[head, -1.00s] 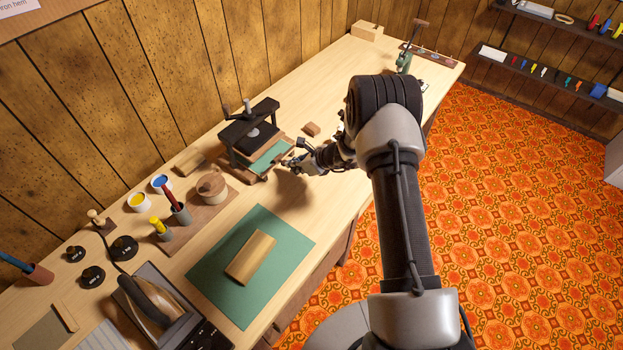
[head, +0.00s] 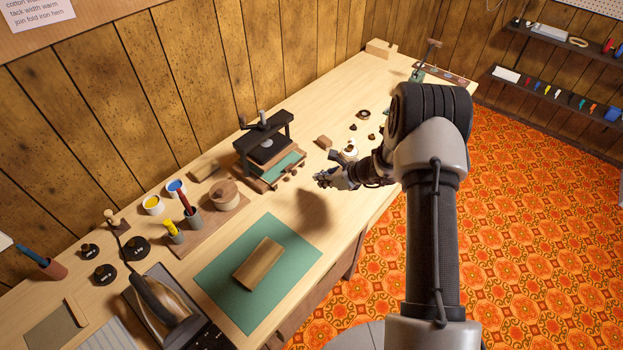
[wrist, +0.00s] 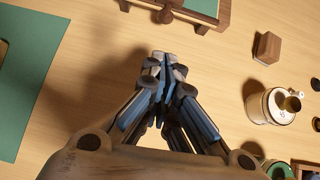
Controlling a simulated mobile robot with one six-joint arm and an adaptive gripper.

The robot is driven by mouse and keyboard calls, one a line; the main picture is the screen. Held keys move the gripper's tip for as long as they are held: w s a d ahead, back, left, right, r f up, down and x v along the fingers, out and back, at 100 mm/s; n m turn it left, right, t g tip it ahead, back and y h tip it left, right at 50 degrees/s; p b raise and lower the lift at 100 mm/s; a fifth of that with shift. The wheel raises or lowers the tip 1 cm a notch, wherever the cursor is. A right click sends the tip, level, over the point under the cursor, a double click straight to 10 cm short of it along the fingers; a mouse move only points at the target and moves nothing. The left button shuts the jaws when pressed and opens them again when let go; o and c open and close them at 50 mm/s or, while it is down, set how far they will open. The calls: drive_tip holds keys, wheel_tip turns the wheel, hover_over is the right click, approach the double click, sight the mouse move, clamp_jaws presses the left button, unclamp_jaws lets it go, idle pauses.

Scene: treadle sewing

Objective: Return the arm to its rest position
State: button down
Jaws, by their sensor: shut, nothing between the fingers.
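My gripper (head: 322,180) is shut and empty in the head view. My arm reaches in from the lower right. In the wrist view my gripper (wrist: 160,62) has its fingertips together with nothing between them, and bare bench shows beyond them.
The black-topped press (head: 265,148) stands left of my gripper. A green mat (head: 225,272) bears a wooden block (head: 258,263). A small wooden block (wrist: 267,47) and a white jar (wrist: 270,105) lie right of the gripper. An iron (head: 160,300) stands at the front left.

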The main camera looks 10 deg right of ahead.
drive_tip(key=p+v, duration=0.1)
drive_tip(key=v, duration=0.4)
drive_tip(key=shift+s+d, duration=0.1)
drive_tip(key=shift+d, duration=0.05)
drive_tip(key=shift+r, duration=0.1)
drive_tip(key=s+a+r+n+g, duration=0.1)
drive_tip(key=s+a+r+n, duration=0.25)
drive_tip(key=r, duration=0.35)
drive_tip(key=s+a+r+n+g, duration=0.1)
drive_tip(key=s+a+r+n, duration=0.3)
drive_tip(key=r, duration=0.4)
drive_tip(key=s+a+r+n+g, duration=0.1)
drive_tip(key=s+a+r+n, duration=0.3)
drive_tip(key=r, duration=0.3)
drive_tip(key=s+r+n+h, duration=0.2)
drive_tip(key=s+r+n, duration=0.5)
drive_tip(key=s+n, duration=0.45)
drive_tip(key=s+d+r+n+h, duration=0.2)
drive_tip(key=s+d+n+h, duration=0.2)
drive_tip(key=s, duration=0.9)
drive_tip(key=shift+d+n+t, duration=0.3)
drive_tip(key=shift+d+t, duration=0.1)
drive_tip(key=shift+d, duration=0.7)
drive_tip(key=shift+s, duration=0.1)
